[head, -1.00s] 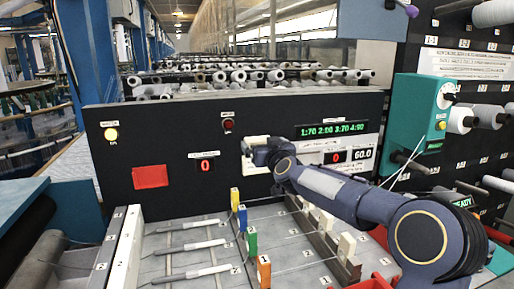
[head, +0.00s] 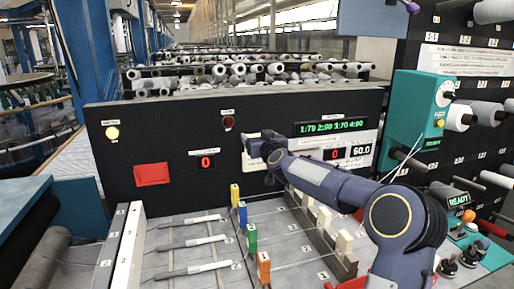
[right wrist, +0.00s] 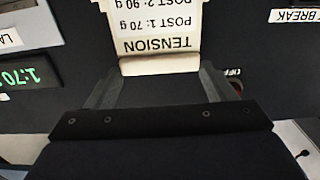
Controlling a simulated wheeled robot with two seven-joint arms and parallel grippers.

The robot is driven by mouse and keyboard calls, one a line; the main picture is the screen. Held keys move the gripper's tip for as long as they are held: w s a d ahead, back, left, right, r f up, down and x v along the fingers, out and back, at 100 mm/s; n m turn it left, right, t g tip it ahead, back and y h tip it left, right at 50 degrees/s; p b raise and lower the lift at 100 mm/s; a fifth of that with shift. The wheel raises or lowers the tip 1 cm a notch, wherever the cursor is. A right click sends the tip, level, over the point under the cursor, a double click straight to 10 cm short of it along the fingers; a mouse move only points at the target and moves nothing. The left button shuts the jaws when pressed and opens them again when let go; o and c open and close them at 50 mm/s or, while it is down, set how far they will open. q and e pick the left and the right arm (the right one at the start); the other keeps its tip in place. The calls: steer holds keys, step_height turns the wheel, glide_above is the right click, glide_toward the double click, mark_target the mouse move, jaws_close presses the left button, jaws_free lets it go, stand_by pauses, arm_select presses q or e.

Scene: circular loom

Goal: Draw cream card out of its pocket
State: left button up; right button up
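The cream card (right wrist: 158,30) shows in the right wrist view, upside down, with printed "TENSION" and post weights. It stands at the dark panel, and its near edge looks thicker, like a lip. My right gripper (right wrist: 160,72) has its two fingers apart, one at each side of the card's near edge. I see no clear grip on the card. In the head view my right gripper (head: 258,147) is at the front of the black panel (head: 130,115), and it hides most of the card. The pocket cannot be made out clearly. My left gripper is not in view.
Coloured numbered blocks, including a green one (head: 251,239), stand on the grey table below my right arm. Cream posts (head: 344,243) stand on a rail to their right. A teal box (head: 416,120) is at the panel's right. A red patch (head: 151,175) is on the panel's left.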

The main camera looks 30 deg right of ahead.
steer(key=c, duration=0.5)
steer(key=shift+o, duration=0.2)
steer(key=shift+r, duration=0.1)
steer(key=shift+r, duration=0.1)
